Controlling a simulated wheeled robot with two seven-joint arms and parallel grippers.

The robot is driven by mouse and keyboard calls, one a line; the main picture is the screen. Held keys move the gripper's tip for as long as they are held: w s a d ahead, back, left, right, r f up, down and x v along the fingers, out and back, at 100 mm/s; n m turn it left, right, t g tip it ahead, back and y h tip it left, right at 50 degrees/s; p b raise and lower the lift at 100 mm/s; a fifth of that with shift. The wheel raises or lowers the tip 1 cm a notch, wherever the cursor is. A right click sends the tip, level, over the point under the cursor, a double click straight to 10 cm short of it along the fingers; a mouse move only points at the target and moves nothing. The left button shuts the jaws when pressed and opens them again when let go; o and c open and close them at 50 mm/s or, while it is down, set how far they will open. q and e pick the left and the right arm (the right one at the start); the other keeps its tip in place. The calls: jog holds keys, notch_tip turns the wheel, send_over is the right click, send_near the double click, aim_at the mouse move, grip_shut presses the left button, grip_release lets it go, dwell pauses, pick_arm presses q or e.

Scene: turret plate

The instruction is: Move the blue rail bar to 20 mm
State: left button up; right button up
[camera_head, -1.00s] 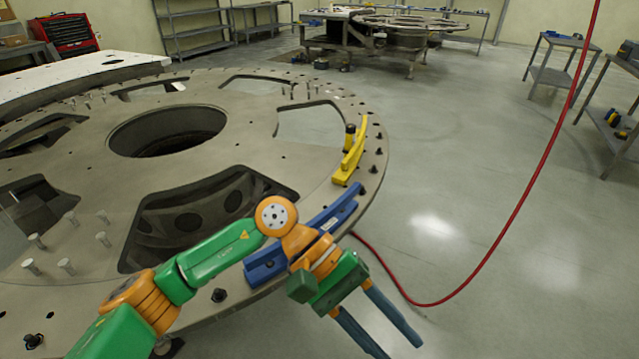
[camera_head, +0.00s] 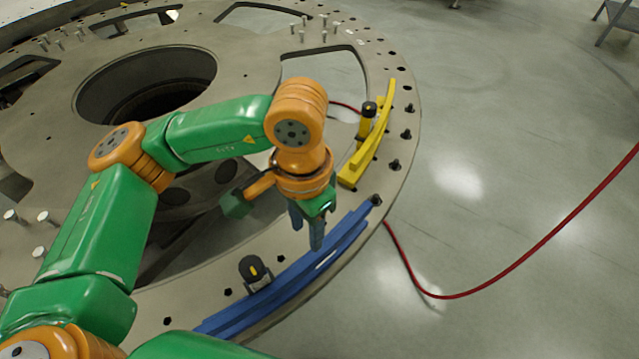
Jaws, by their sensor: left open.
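The blue rail bar (camera_head: 290,280) lies along the outer rim of the grey turret plate (camera_head: 400,170), running from lower left to the middle right. A black and yellow knob (camera_head: 254,270) stands against its inner side near the left part. My left gripper (camera_head: 308,232) points down on the inner side of the bar, near its right half. Its blue fingers are open and nothing shows between them. I cannot tell whether a finger touches the bar. My right gripper is not in view.
A yellow rail bar (camera_head: 370,140) with a black-topped yellow knob (camera_head: 367,115) sits further along the rim. Dark bolts (camera_head: 406,134) stand along the edge. A red hose (camera_head: 520,265) hangs and lies right of the plate.

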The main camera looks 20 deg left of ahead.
aim_at(305, 264)
pick_arm(q)
jog(key=s, duration=0.1)
jog(key=s+f+b, duration=0.1)
jog(key=s, duration=0.1)
jog(key=shift+f, duration=0.15)
jog(key=f+b, duration=0.1)
jog(key=f, duration=0.1)
jog(key=w+f+b, duration=0.1)
jog(key=f, duration=0.1)
notch_tip(305, 264, down, 3)
jog(key=b, duration=0.4)
jog(key=shift+r, duration=0.1)
jog(key=shift+s+f+b, duration=0.1)
jog(key=shift+f+b, duration=0.15)
jog(key=shift+b, duration=0.25)
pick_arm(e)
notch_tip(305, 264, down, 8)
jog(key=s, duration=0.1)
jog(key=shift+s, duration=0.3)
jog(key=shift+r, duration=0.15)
pick_arm(q)
jog(key=shift+r, duration=0.1)
grip_shut()
